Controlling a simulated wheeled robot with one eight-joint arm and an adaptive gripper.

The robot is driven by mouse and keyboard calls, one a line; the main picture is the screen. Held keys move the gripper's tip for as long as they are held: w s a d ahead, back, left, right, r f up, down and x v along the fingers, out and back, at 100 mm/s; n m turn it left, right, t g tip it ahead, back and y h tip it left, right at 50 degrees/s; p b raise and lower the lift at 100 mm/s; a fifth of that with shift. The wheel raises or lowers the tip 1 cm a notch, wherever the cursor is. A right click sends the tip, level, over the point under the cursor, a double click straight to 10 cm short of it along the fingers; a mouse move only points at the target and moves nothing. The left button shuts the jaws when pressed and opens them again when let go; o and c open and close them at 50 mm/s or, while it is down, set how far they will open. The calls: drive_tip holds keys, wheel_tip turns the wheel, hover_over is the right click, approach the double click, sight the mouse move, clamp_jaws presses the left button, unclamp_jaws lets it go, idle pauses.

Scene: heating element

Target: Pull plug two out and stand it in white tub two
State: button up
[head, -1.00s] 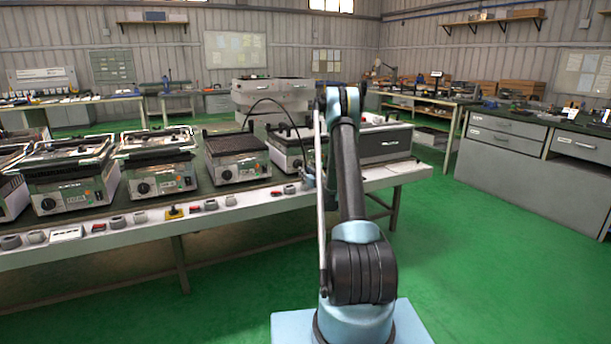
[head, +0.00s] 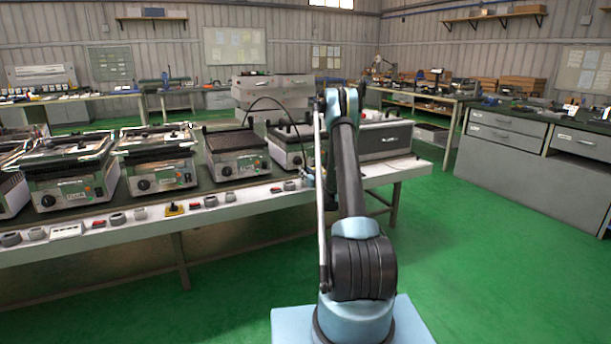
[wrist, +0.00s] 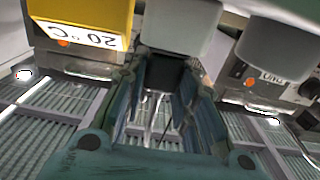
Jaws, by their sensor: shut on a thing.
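My gripper (wrist: 160,95) shows its two teal fingers in the wrist view, shut on a dark plug (wrist: 168,72) of which only a small dark part shows between the fingertips. I cannot read a number on it. Two pale grey, tub-like bodies stand beyond the fingers in the wrist view: one in the middle (wrist: 180,28), one at the right (wrist: 278,48). I cannot tell which is white tub two. In the head view my arm covers most of the gripper, which is at the right part of the bench front. A black cable (head: 265,100) arches near it.
A yellow block (wrist: 85,18) marked 20 °C is close at the left in the wrist view. Several contact grills (head: 160,165) stand on the bench (head: 230,212). Small round and red fittings line its front edge. The green floor (head: 490,250) at right is clear.

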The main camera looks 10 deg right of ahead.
drive_tip(key=shift+f, duration=0.45)
drive_tip(key=o, duration=1.2)
drive_tip(key=shift+c, duration=0.2)
drive_tip(key=shift+s, duration=0.1)
drive_tip(key=v, duration=0.7)
drive_tip(key=shift+s, duration=0.1)
